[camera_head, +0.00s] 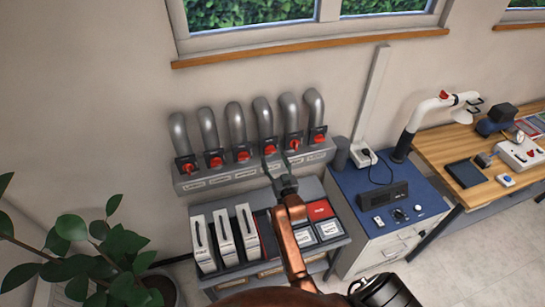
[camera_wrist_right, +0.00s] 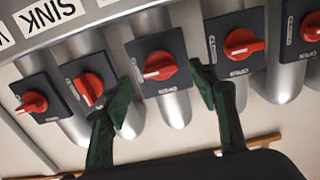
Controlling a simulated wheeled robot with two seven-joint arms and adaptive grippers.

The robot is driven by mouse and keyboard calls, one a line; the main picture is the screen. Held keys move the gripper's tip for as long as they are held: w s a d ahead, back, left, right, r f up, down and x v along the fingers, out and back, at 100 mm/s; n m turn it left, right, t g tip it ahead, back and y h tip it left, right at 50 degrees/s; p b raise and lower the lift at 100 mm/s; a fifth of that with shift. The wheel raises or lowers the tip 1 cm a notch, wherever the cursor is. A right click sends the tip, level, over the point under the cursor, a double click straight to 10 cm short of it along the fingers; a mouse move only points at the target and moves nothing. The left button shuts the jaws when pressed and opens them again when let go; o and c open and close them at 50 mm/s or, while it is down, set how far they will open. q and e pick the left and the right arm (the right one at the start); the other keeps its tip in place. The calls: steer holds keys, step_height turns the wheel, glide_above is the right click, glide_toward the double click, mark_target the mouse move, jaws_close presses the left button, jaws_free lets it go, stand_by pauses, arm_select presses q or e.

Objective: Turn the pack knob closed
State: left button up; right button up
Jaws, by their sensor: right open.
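A row of red valve knobs on dark square plates runs along a grey wall ledge, each under a grey pipe. Their name labels are too small to read in the head view, so I cannot tell which is the pack knob. My right gripper (camera_head: 277,166) is at the fourth knob from the left (camera_head: 269,150). In the right wrist view, the open fingers (camera_wrist_right: 161,84) stand on either side of that knob (camera_wrist_right: 159,66), apart from it. Its handle lies roughly crosswise, with a pale mark at its left end. My left gripper is out of view.
Neighbouring knobs (camera_wrist_right: 89,89) (camera_wrist_right: 242,45) sit close on both sides. A label reading SINK (camera_wrist_right: 55,10) shows in the wrist view. A blue cabinet (camera_head: 350,184) stands to the right, a plant (camera_head: 95,255) to the left.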

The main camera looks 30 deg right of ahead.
steer(key=shift+v, duration=2.35)
steer(key=s+a+f+n+g+y, duration=0.15)
steer(key=s+f+g, duration=0.3)
steer(key=s, duration=0.85)
steer(key=s+a+f+n+g+y, duration=0.1)
steer(key=s+a+f+g, duration=0.3)
steer(key=s, duration=0.9)
steer(key=s+a+f+n+g+y, duration=0.1)
steer(key=s+f+g, duration=0.4)
steer(key=s, duration=0.8)
step_height(320, 180, down, 37)
steer(key=a+g+b, duration=0.1)
steer(key=g+b, duration=0.1)
steer(key=b, duration=0.7)
steer(key=s+f+b, duration=0.4)
steer(key=s+f, duration=0.6)
steer(key=f, duration=0.3)
steer(key=s+f+b, duration=0.4)
steer(key=s+f, duration=0.7)
steer(key=f, duration=0.3)
steer(key=shift+a+f+n+g+y+b, duration=0.15)
steer(key=shift+f+n+g+y+b, duration=0.1)
steer(key=shift+n+g+y+b, duration=0.15)
